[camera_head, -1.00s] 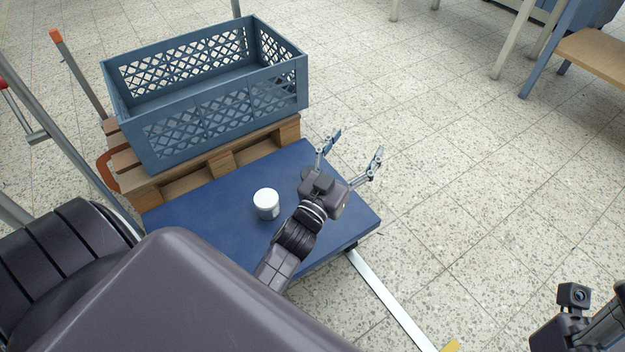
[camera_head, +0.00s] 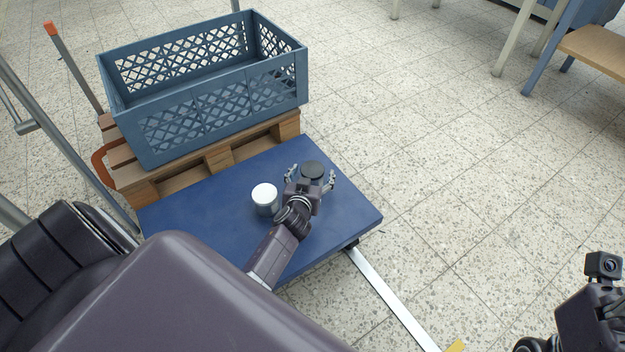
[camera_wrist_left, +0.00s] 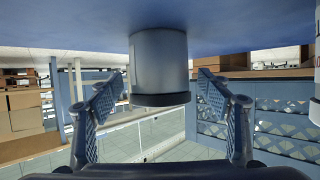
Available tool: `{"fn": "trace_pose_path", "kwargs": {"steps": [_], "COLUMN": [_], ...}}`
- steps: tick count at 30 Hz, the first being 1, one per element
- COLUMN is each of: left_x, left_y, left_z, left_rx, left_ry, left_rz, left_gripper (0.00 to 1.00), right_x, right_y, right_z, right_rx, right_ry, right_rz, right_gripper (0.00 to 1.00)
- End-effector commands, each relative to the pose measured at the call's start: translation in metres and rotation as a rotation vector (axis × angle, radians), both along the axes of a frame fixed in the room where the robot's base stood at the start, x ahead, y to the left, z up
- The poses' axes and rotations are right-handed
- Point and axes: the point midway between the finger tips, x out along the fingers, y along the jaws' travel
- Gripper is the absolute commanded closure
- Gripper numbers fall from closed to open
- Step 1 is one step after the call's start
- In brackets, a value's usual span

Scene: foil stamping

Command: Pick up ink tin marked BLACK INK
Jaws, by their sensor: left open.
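A tin with a black lid (camera_head: 313,169) stands on the blue platform (camera_head: 190,225). My left gripper (camera_head: 311,179) is open, low over the platform, with one finger on each side of this tin. In the left wrist view, which is upside down, the grey tin body (camera_wrist_left: 160,62) sits between the open fingers (camera_wrist_left: 160,84), with a visible gap on both sides. I cannot read any label. A second tin, with a white lid (camera_head: 264,197), stands to the left of my left gripper. Only part of my right wrist shows at the lower right; its fingers are not visible.
A blue lattice crate (camera_head: 205,108) stands on a wooden pallet (camera_head: 218,158) behind the tins. The white-lidded tin is close to my left gripper's side. The tiled floor to the right is clear, with a white floor strip (camera_head: 393,300) near the platform.

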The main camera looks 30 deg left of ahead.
Motion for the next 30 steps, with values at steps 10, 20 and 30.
{"fn": "trace_pose_path", "kwargs": {"steps": [10,20,30], "left_x": [0.0031,0.0029,0.0035], "left_y": [0.0014,0.0013,0.0013], "left_z": [-0.0008,-0.0008,0.0009], "left_rx": [0.0,0.0,0.001], "left_ry": [0.0,0.0,-0.003], "left_rz": [0.0,0.0,-0.001], "left_gripper": [0.36,0.73,0.84], "right_x": [-0.0002,-0.0003,0.0002], "right_y": [0.0002,0.0003,0.0], "right_z": [0.0015,0.0014,0.0013], "right_rx": [0.0,0.0,-0.001], "right_ry": [-0.005,-0.006,-0.004], "right_rz": [-0.001,0.0,-0.001], "right_gripper": [0.6,0.6,0.6]}}
